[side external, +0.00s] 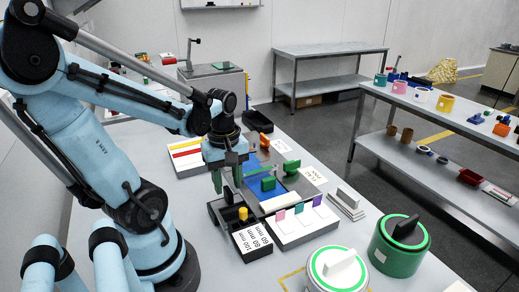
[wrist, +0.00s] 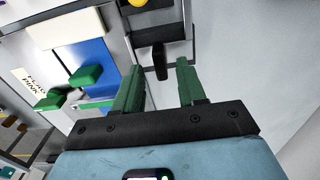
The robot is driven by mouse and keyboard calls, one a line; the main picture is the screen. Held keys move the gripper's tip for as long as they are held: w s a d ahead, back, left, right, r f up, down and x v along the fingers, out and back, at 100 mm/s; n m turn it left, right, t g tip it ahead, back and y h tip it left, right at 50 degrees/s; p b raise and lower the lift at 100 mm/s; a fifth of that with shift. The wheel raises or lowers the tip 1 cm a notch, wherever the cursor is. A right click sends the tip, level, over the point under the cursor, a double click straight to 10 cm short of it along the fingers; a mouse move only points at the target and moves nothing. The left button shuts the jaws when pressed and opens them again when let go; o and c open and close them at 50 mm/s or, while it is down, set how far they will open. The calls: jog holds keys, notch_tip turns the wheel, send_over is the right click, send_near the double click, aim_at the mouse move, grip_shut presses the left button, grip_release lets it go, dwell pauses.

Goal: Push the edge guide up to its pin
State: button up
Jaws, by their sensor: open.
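My gripper (side external: 229,180) points down over the far end of a dark railed frame. Its green fingers (wrist: 160,78) are apart, with nothing held between them. In the wrist view a dark crosspiece (wrist: 158,33) spans the frame's rails, with an upright black tab (wrist: 160,62) lying between and just past my fingertips; this looks like the edge guide. I cannot tell whether a finger touches it. A yellow peg (side external: 243,213), likely the pin, stands in the frame near the labels reading 100, 80 and 60 mm. It shows at the wrist view's top edge (wrist: 137,2). My fingers hide the guide in the side view.
A blue panel (wrist: 93,65) with green blocks (wrist: 86,75) lies beside the frame. A white holder (side external: 298,228) with coloured tabs and two round green-ringed units (side external: 400,243) stand near the front. A black tray (side external: 257,121) sits behind.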

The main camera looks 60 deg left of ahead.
aim_at(228, 189)
jog(key=shift+f, duration=1.55)
